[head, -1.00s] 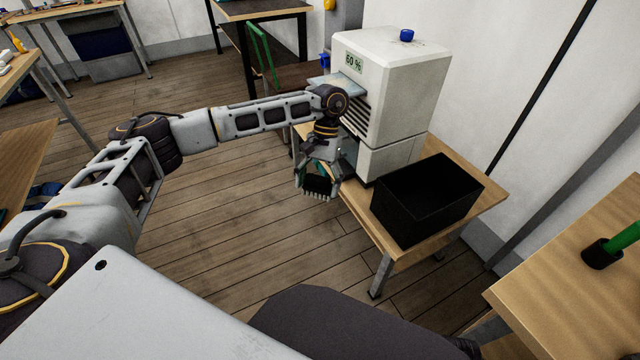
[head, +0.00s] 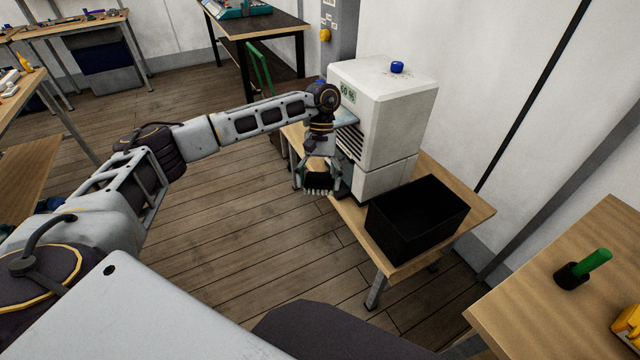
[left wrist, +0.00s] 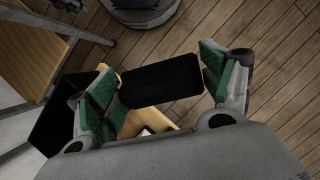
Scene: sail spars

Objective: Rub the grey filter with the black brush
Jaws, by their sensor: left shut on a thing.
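My left gripper (head: 318,180) is shut on the black brush (head: 320,182), whose pale bristles point down in the head view. In the left wrist view the brush (left wrist: 160,80) is a dark block between the green finger pads. The gripper is in front of and left of a white machine (head: 385,115), above the edge of its low table. On the machine's front are dark slats (head: 350,145) with a light grey plate (head: 346,117) jutting out above them. I cannot tell which part is the grey filter; my arm hides some of that front. My right gripper is out of view.
An open black bin (head: 415,225) stands beside the machine on the low wooden table (head: 468,208). A blue knob (head: 397,67) is on the machine's top. The floor left of the gripper is clear.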

